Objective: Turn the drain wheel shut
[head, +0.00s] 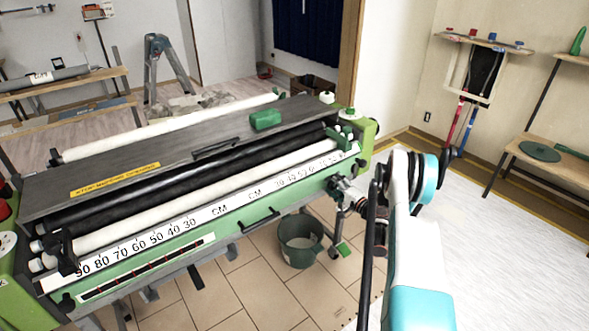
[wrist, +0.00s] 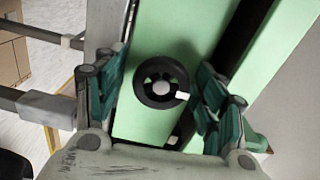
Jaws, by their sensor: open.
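The drain wheel (wrist: 161,82) is a small black round wheel with a pale hub and a short white handle at its right side. It sits in front of a light green panel in the wrist view. My gripper (wrist: 160,92) is open, with one teal-padded finger on each side of the wheel. Gaps show between the wheel and both fingers. In the head view my arm reaches to the right end of the green pasting machine (head: 230,213). The wheel cannot be made out there.
A dark green bucket (head: 300,250) stands on the tiled floor below the machine's right end. A green block (head: 266,119) lies on the machine's top. A wooden shelf (head: 548,152) stands at the right wall. The pale floor at the right is clear.

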